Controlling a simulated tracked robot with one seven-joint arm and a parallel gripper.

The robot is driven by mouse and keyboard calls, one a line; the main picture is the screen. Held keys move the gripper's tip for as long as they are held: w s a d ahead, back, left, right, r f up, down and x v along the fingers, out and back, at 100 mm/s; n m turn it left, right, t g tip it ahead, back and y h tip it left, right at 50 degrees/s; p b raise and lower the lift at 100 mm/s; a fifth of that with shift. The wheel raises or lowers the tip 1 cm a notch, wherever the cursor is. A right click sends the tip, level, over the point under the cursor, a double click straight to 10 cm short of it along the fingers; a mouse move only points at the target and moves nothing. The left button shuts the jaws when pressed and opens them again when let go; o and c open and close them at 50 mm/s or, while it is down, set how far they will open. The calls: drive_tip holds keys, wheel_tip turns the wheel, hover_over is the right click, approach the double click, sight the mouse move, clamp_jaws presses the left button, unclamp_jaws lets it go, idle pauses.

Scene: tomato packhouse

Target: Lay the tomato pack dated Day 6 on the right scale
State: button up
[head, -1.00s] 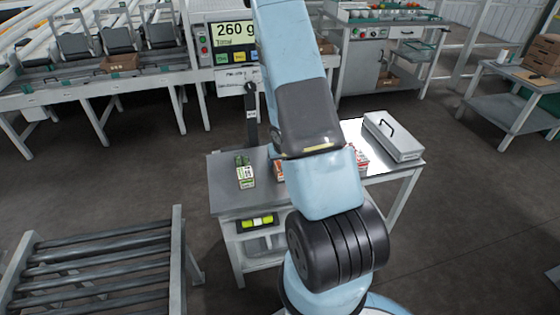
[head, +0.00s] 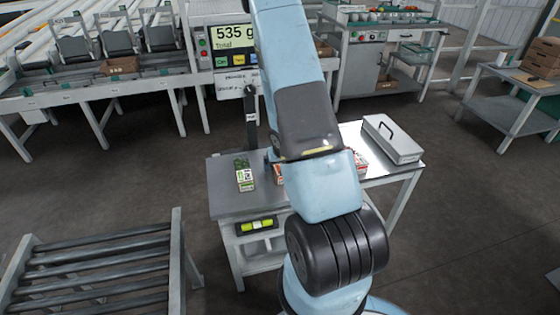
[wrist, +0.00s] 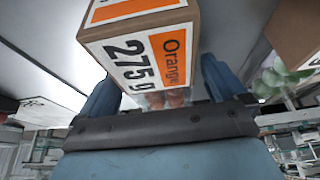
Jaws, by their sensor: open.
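In the wrist view, a pack with a brown side and a white-and-orange label (wrist: 140,60) reading "Orange 275 g" is close in front of my gripper (wrist: 160,78). The blue fingers are apart, one on each side of the pack's near end; whether they touch it I cannot tell. No day date is readable. In the head view my arm hides the gripper and the middle of the grey table (head: 228,205). Part of a red-and-white pack (head: 361,164) shows right of the arm. A display (head: 235,36) reads "535 g Total". I cannot make out the scale plates.
A green pack (head: 244,174) stands on the table's left part. A grey case with a black handle (head: 393,140) lies at its right end. A roller conveyor (head: 95,265) is at front left. Dark open floor lies right of the table.

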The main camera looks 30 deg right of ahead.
drive_tip(key=v, duration=1.3)
drive_tip(key=shift+s+r, duration=0.15)
drive_tip(key=shift+r, duration=0.1)
idle(0.4)
drive_tip(key=s+a+r+n+h, duration=0.15)
drive_tip(key=a+r, duration=0.25)
drive_tip(key=r, duration=0.6)
drive_tip(key=s+a+r+m+y, duration=0.1)
drive_tip(key=s+a+r, duration=0.2)
drive_tip(key=r, duration=0.8)
drive_tip(key=s+a+r+n+y, duration=0.1)
drive_tip(key=s+a+r, duration=0.4)
drive_tip(key=s, duration=0.3)
drive_tip(key=s+a+r+n+t, duration=0.1)
drive_tip(key=s+a+r, duration=0.4)
drive_tip(key=s+r, duration=0.2)
drive_tip(key=shift+s+n+y, duration=0.35)
drive_tip(key=shift+s, duration=0.2)
drive_tip(key=shift+a+r, duration=0.1)
